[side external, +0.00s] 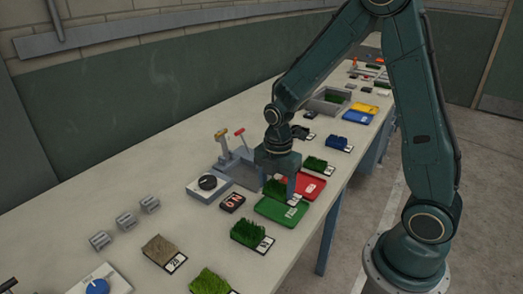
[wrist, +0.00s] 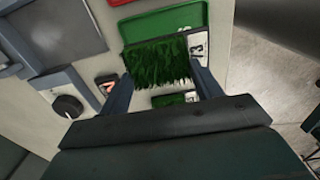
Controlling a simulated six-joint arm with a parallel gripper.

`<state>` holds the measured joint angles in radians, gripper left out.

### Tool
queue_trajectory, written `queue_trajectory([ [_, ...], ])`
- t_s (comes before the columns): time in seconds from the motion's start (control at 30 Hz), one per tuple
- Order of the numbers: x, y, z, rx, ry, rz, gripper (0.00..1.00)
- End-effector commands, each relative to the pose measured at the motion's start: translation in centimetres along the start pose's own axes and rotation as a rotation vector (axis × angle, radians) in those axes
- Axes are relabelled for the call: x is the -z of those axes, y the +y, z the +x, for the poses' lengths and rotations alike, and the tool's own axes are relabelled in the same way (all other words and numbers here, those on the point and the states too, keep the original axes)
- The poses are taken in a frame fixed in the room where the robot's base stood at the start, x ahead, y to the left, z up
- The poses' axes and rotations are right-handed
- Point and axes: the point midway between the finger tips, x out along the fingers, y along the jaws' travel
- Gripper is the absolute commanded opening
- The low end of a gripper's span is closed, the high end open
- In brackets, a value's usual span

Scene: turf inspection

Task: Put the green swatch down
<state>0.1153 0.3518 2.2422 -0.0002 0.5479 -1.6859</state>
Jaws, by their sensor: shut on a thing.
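My gripper (side external: 278,187) is shut on a green grass swatch (side external: 274,190) with a white label. In the wrist view the swatch (wrist: 156,62) is between my two fingers, its label reading about 73 at the right side. The swatch is over the green tray (side external: 279,213), near its far edge in the side view. In the wrist view the green tray (wrist: 168,18) shows behind the swatch. I cannot tell whether the swatch touches the tray. My fingers hide part of the swatch.
A red tray (side external: 312,188) lies just beyond the green one, with another grass swatch (side external: 315,165) nearby. A third grass swatch (side external: 250,234) stands on the near side. A dial box (side external: 207,183) and a small black display (side external: 232,202) are to the left.

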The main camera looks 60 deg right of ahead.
Motion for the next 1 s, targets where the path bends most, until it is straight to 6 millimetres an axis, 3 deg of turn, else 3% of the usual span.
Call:
queue_trajectory([
  [0.37,0.0,0.0,1.0,0.002,0.000,0.000,0.40],
  [0.77,0.0,-0.1,4.3,0.002,0.000,0.000,0.40],
  [1.0,0.0,0.0,4.5,0.000,0.000,0.000,0.40],
])
